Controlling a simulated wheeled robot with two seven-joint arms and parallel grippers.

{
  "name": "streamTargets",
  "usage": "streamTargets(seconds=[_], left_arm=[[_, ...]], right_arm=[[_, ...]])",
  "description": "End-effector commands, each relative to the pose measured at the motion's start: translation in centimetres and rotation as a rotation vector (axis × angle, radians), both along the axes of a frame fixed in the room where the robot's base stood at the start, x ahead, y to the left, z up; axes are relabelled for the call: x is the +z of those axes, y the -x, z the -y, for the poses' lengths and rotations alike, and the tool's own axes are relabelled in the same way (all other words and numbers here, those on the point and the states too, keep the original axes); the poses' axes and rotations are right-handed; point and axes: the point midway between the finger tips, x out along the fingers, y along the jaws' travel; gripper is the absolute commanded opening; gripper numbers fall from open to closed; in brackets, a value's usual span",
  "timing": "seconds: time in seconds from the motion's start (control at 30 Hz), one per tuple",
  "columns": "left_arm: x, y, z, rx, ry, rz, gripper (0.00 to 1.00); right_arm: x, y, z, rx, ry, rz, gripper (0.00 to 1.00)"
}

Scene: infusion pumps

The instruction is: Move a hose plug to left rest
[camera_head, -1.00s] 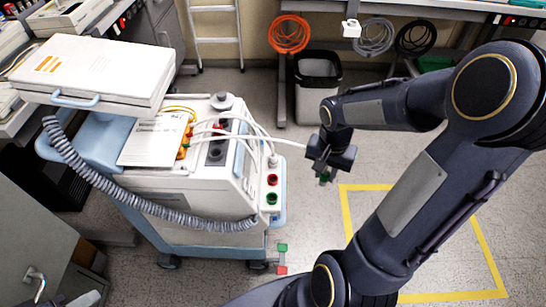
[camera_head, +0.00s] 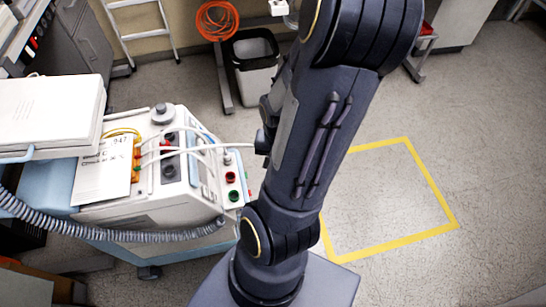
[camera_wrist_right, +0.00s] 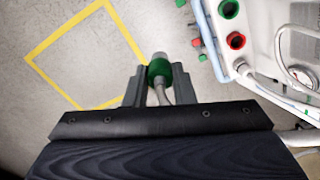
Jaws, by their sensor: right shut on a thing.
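My right gripper (camera_wrist_right: 159,78) is shut on a hose plug (camera_wrist_right: 160,69) with a green ring and a pale tip. The plug is in the air above the floor, with its hose running back between the fingers. In the head view my right arm hides most of that gripper and the plug. Beside the plug, small green and red holders (camera_wrist_right: 202,57) stick out low by the pump cart; I cannot tell which is the left rest. The cart (camera_head: 190,217) has a red port (camera_head: 230,177) and a green port (camera_head: 233,196) on its end panel. My left gripper is not in view.
White hoses (camera_head: 200,148) run from the cart top towards my right arm. A grey corrugated hose (camera_head: 110,231) hangs along the cart. A bin (camera_head: 256,82) stands behind. The yellow-marked floor area (camera_head: 392,243) to the right is clear.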

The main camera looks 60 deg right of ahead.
Motion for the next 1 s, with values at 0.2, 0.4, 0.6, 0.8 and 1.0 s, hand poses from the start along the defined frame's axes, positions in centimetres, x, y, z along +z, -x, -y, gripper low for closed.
streamTargets(seconds=[0.2, 0.4, 0.6, 0.8, 1.0], left_arm=[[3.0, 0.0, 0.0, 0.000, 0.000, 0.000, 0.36], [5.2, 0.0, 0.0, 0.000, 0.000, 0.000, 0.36], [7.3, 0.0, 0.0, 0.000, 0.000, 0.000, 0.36], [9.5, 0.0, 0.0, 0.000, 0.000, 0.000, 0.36], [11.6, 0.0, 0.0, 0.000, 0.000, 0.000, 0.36]], right_arm=[[3.3, -0.1, 0.0, 0.001, 0.001, 0.001, 0.00], [5.7, -0.1, 0.0, 0.002, 0.000, 0.000, 0.00], [8.1, -0.1, 0.0, 0.002, 0.001, 0.001, 0.00], [10.5, -0.1, 0.0, 0.002, 0.001, 0.000, 0.00], [12.9, -0.1, 0.0, 0.002, 0.001, 0.000, 0.00]])
